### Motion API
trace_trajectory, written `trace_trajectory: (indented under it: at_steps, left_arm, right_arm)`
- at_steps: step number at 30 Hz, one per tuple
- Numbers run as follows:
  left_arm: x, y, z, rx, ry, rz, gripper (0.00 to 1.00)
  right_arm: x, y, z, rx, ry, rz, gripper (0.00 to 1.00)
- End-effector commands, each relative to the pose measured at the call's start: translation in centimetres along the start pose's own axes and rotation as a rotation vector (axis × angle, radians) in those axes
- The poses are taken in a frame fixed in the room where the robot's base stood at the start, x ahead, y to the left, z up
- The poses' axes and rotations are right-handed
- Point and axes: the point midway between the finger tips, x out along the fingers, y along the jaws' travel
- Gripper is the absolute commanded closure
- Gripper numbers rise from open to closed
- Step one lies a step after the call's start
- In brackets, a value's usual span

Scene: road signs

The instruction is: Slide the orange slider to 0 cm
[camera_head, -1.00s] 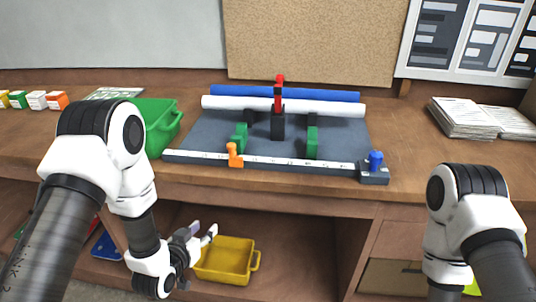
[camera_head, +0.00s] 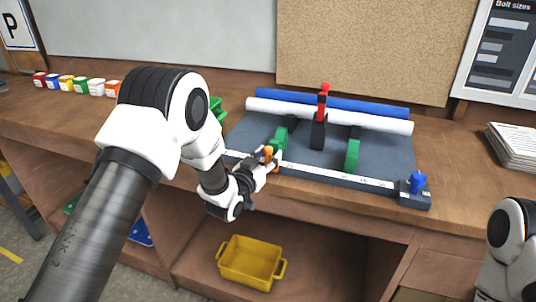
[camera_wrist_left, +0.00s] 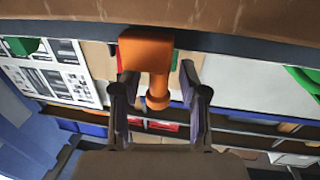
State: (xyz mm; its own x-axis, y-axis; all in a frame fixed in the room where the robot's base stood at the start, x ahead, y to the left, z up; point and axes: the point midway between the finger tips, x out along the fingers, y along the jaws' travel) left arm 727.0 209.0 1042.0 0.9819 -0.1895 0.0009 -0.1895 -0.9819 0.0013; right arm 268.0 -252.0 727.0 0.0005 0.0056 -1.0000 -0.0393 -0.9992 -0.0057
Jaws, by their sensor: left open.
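The orange slider (camera_head: 268,152) stands on the white scale rail (camera_head: 340,177) at the front edge of the grey fixture, near the rail's left end. My left gripper (camera_head: 263,164) is at the slider, just in front of the rail. In the left wrist view the orange slider (camera_wrist_left: 147,60) shows large, and the open fingers of my left gripper (camera_wrist_left: 158,88) stand on either side of its knob. I cannot tell whether they touch it. The scale's numbers are too small to read. My right gripper is out of view.
The grey fixture (camera_head: 390,160) carries white and blue rolls, green brackets (camera_head: 352,150) and a red-topped lever (camera_head: 324,90). A blue knob (camera_head: 418,182) sits at the rail's right end. A yellow bin (camera_head: 250,265) is on the shelf below. My arm partly hides a green bin (camera_head: 216,108).

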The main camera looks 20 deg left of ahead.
Motion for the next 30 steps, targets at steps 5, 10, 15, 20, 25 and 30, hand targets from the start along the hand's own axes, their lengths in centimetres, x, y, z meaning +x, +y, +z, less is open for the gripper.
trace_trajectory:
  at_steps: [5, 10, 15, 20, 25, 30]
  left_arm:
    - [0.0, 0.0, 0.1, 0.000, 0.000, 0.000, 0.74]
    - [0.0, 0.0, 0.0, 0.000, 0.000, 0.000, 1.00]
    - [-0.1, -0.1, 0.0, 0.000, 0.002, -0.001, 1.00]
    - [-0.2, -1.4, 0.0, -0.002, 0.004, -0.003, 1.00]
    - [-0.7, -4.7, 0.1, -0.003, 0.005, -0.006, 1.00]
    - [-1.5, -9.3, 0.0, -0.004, 0.007, -0.008, 1.00]
  right_arm:
    - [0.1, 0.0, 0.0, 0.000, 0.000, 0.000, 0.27]
    - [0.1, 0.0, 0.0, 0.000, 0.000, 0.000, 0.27]
    - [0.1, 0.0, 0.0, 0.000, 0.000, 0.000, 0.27]
    - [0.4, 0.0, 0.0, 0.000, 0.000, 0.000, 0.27]
    - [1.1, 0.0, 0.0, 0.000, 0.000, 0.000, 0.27]
    - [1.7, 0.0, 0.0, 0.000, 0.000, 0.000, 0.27]
